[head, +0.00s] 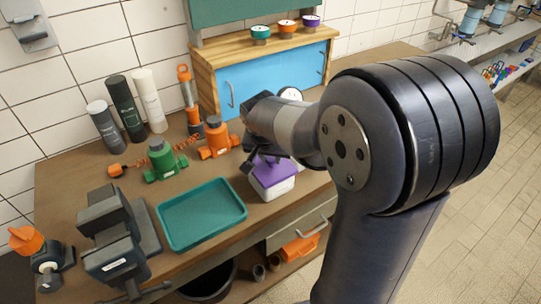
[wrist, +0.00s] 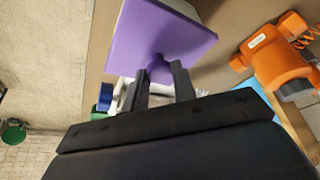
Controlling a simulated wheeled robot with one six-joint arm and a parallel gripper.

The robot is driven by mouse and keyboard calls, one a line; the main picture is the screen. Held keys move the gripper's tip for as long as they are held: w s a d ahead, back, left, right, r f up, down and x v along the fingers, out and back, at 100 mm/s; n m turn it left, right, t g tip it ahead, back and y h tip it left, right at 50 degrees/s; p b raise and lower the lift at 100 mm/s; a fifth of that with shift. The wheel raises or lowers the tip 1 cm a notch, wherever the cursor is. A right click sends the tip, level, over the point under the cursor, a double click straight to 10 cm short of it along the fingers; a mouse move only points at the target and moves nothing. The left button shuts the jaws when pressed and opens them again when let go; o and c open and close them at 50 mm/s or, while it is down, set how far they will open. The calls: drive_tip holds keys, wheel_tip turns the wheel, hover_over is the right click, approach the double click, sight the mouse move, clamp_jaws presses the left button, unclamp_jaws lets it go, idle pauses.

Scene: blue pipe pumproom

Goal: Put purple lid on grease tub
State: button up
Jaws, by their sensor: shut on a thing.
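The purple lid (head: 271,171) is a square plate with a small knob, seen at the top of the wrist view (wrist: 150,32). My gripper (wrist: 158,80) is shut on the lid's knob. The grease tub (head: 272,187) is a white box on the workbench, right of the teal tray. In the head view the lid appears over the tub's top, slightly askew. I cannot tell whether it rests on the rim or hangs just above it. My gripper and wrist hide the lid's far part in the head view, and the tub's rim is hidden.
A teal tray (head: 201,212) lies left of the tub on the workbench (head: 70,170). A grey vise (head: 110,235) stands at the front left. Green (head: 161,158) and orange (head: 215,137) fittings stand behind the tray. A blue-doored cabinet (head: 262,84) is at the back.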

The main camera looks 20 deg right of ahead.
drive_tip(key=shift+f+b, duration=0.45)
drive_tip(key=shift+b, duration=0.05)
idle(0.4)
drive_tip(key=o, duration=1.5)
drive_tip(key=shift+r+p, duration=2.55)
drive_tip(key=shift+r, duration=1)
clamp_jaws()
